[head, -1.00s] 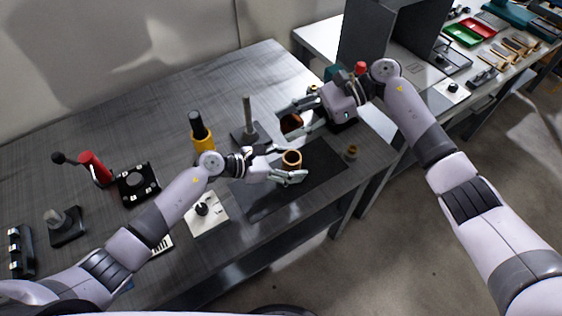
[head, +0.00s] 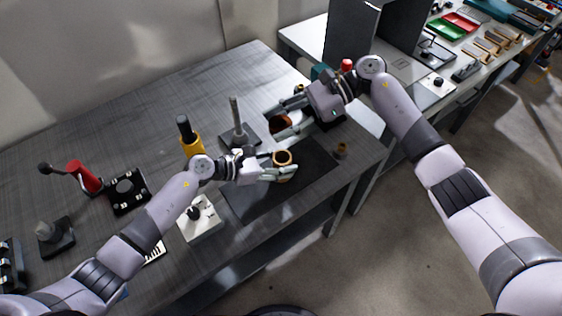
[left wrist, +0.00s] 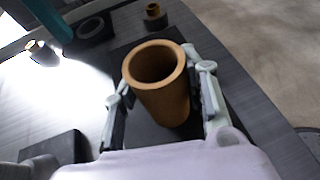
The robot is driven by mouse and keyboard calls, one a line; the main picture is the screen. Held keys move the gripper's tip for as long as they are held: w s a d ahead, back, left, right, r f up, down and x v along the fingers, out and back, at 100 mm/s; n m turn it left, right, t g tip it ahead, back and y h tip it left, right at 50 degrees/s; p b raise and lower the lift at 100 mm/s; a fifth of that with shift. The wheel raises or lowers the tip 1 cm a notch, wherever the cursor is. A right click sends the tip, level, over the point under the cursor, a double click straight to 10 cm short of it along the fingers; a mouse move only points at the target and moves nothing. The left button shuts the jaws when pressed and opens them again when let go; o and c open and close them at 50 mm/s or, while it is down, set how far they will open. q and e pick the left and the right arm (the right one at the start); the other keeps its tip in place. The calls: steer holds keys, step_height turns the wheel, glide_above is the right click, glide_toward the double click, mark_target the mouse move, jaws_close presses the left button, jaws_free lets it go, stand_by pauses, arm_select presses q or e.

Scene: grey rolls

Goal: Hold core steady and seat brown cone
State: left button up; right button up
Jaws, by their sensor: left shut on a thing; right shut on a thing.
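The core, a brown open-topped tube (head: 282,158), stands upright over the dark mat (head: 312,166). My left gripper (head: 281,169) is shut on it, with one finger on each side; the left wrist view shows the tube (left wrist: 165,108) between the fingers, its hollow top open. My right gripper (head: 285,115) is shut on a dark brown round piece, apparently the brown cone (head: 280,123), beyond the core near the far edge of the mat. The fingers partly cover this piece, and its exact shape is hard to tell. It is apart from the core.
A grey post on a square base (head: 237,117) stands just left of my right gripper. A yellow and black bottle-like thing (head: 189,138) and a white box with a black knob (head: 199,216) are left of the mat. A small brass piece (head: 341,150) stands near the table's right edge.

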step_height(320, 180, down, 8)
steer(key=shift+d+r, duration=0.15)
steer(key=shift+d, duration=0.05)
stand_by(0.8)
steer(key=shift+f, duration=0.2)
stand_by(1.5)
steer(key=shift+f, duration=0.75)
steer(key=o, duration=1.5)
steer(key=shift+c, duration=0.2)
steer(key=shift+d, duration=0.1)
steer(key=v, duration=1.2)
